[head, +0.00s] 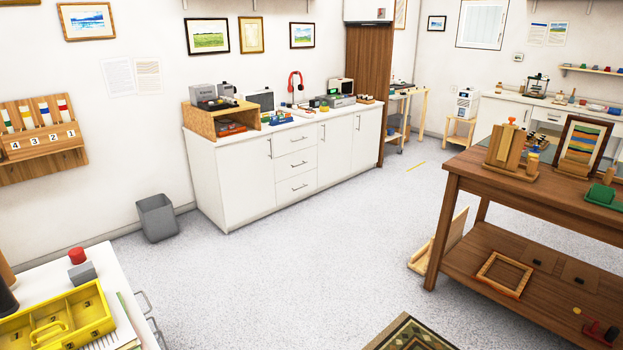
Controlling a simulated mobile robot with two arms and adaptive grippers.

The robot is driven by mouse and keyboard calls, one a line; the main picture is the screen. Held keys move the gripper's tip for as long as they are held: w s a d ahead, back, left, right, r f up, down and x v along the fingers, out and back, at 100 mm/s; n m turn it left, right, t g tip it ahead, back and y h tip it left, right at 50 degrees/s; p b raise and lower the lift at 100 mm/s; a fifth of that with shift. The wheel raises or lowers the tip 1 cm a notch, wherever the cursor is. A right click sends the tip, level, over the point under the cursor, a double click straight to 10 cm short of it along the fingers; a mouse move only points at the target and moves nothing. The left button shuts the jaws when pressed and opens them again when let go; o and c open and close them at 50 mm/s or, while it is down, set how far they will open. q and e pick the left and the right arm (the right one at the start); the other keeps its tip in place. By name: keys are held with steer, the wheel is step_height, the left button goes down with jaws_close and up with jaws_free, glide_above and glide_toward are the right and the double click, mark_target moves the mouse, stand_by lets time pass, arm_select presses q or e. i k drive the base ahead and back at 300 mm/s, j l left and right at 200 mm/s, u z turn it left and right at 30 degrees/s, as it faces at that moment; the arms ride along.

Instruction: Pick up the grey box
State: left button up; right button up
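A small grey box (82,274) sits on the white cabinet top (112,278) at the lower left. Neither of my grippers shows in the head view.
A brown object and a dark one (6,299) stand at the left edge. A grey bin (157,219) stands on the floor by a long white cabinet (240,178). A wooden workbench (480,172) is at right, a patterned rug (410,334) at bottom. The middle floor is clear.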

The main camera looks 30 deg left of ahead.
mark_target(80, 275)
steer(key=i+u, duration=0.25)
steer(key=i, duration=0.2)
steer(key=i+u, duration=0.25)
steer(key=i, duration=0.2)
steer(key=i+l+u, duration=0.1)
steer(key=i+u, duration=0.2)
steer(key=i, duration=0.15)
steer(key=i+l+u, duration=0.25)
steer(key=i, duration=0.2)
steer(key=i+j+u, duration=0.2)
steer(key=i+u, duration=0.15)
steer(key=u, duration=0.15)
steer(key=i+u, duration=0.5)
steer(key=i+l+u, duration=0.1)
steer(key=i+u, duration=0.15)
steer(key=u, duration=0.25)
steer(key=i+l+u, duration=0.25)
steer(key=u, duration=0.25)
steer(key=i+l+u, duration=0.5)
steer(key=k+j, duration=0.05)
steer(key=k, duration=0.05)
